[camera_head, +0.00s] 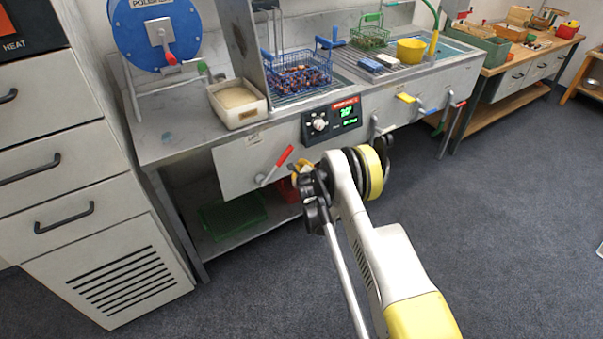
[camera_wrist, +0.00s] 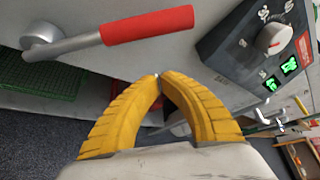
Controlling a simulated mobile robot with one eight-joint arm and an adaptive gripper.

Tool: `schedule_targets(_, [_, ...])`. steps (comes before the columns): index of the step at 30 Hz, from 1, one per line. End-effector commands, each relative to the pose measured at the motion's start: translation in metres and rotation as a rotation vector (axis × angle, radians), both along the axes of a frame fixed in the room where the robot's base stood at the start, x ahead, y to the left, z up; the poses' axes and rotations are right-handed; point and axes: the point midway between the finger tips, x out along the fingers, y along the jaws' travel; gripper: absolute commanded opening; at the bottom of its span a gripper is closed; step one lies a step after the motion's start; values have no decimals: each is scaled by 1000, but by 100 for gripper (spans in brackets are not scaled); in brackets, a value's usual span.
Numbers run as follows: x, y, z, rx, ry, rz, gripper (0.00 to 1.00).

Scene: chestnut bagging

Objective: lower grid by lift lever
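A lever with a red handle (camera_head: 284,156) is mounted on the steel front panel, left of the control box; I cannot tell for sure that it is the lift lever. In the wrist view the red handle (camera_wrist: 147,25) slants up to the right from a round pivot. My gripper (camera_head: 298,168) is just right of this lever. In the wrist view its yellow fingers (camera_wrist: 160,77) meet at their tips, with nothing visible held, below and apart from the handle. A blue wire basket of dark chestnuts (camera_head: 302,72) stands in the counter, beside a metal bar grid (camera_head: 340,62).
The control box (camera_head: 331,122) with a knob and green displays sits close right of the lever. A tray of pale grain (camera_head: 237,101) stands on the counter. The floor (camera_head: 500,190) on the right is clear.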

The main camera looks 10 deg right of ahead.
Motion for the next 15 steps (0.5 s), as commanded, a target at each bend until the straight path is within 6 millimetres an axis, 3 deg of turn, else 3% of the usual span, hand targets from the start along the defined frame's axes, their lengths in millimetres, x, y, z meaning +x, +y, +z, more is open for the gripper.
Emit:
schedule_targets(2, [13,0,-7,-1,0,0,0])
schedule_targets(6, [10,17,13,0,0,2,0])
schedule_targets(15, [9,28,25,0,1,-1,0])
